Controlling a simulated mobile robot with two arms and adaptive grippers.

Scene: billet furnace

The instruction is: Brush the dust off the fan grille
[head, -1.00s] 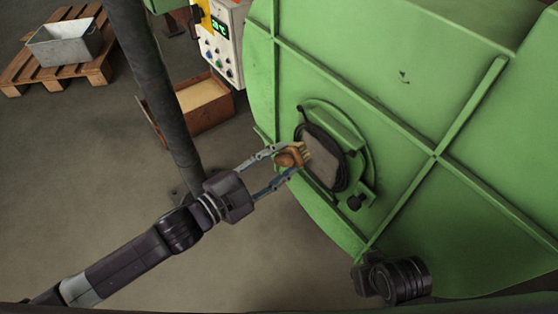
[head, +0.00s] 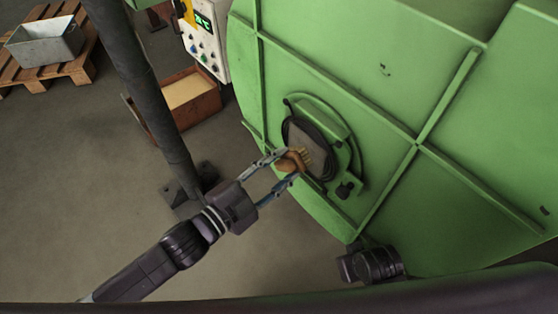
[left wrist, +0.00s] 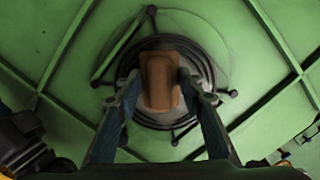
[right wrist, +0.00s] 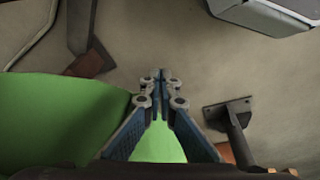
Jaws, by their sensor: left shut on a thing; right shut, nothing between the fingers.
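The fan grille (head: 307,149) is a round, dark-rimmed opening with a greyish dusty face, set in the side of the large green furnace body. My left gripper (head: 284,172) is shut on a brown brush (head: 291,162) with pale bristles. The bristles point at the grille and overlap its face in the head view; whether they touch it I cannot tell. In the left wrist view the brush (left wrist: 160,80) sits between the fingers and hides the middle of the grille (left wrist: 195,62). My right gripper (right wrist: 160,90) is shut and empty in the right wrist view.
The green furnace wall (head: 400,90) has raised ribs. A red-brown box (head: 187,103), a control panel (head: 204,40) and a metal bin (head: 45,42) on a pallet (head: 80,68) are farther back. A dark cylindrical fitting (head: 372,265) is below the grille.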

